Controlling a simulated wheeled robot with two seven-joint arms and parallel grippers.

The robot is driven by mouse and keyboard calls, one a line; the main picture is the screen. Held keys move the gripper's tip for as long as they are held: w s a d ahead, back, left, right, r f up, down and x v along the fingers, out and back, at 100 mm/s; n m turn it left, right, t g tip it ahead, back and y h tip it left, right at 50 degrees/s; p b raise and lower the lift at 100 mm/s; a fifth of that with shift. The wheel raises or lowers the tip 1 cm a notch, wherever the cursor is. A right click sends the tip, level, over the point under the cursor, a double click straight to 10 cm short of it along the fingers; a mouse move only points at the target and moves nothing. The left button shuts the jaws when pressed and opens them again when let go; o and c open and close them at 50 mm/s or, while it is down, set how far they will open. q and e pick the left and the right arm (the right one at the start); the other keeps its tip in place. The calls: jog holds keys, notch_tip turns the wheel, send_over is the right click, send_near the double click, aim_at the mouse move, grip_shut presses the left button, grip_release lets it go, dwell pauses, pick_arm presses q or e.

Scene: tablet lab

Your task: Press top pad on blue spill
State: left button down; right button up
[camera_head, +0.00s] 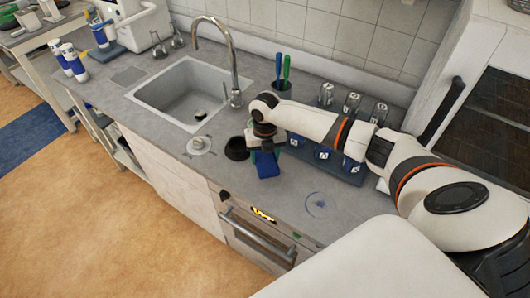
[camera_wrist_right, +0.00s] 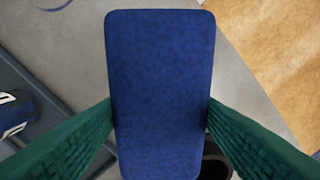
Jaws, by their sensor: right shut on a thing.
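My right gripper (camera_head: 265,153) is shut on a blue pad (camera_head: 267,167) and holds it by its sides over the grey counter, near the front edge. In the right wrist view the pad (camera_wrist_right: 160,90) fills the middle, between the two green fingers. The blue spill (camera_head: 316,206) is a faint ring-shaped stain on the counter, to the right of the pad and nearer the front right. A piece of its outline (camera_wrist_right: 52,4) shows at the top left of the wrist view. The pad is apart from the spill. My left gripper is not in view.
A dark rack (camera_head: 345,176) with blue-labelled jars stands behind the pad and spill. A black round dish (camera_head: 237,149) and a white round object (camera_head: 199,145) lie left of the gripper. A sink (camera_head: 180,96) is further left. The counter around the spill is clear.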

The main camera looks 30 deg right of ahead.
jog(key=shift+f+b, duration=2.7)
jog(key=shift+f, duration=0.3)
jog(key=shift+f, duration=0.5)
notch_tip(320, 180, up, 7)
jog(key=p, duration=0.6)
jog(key=shift+p, duration=0.35)
dwell(0.4)
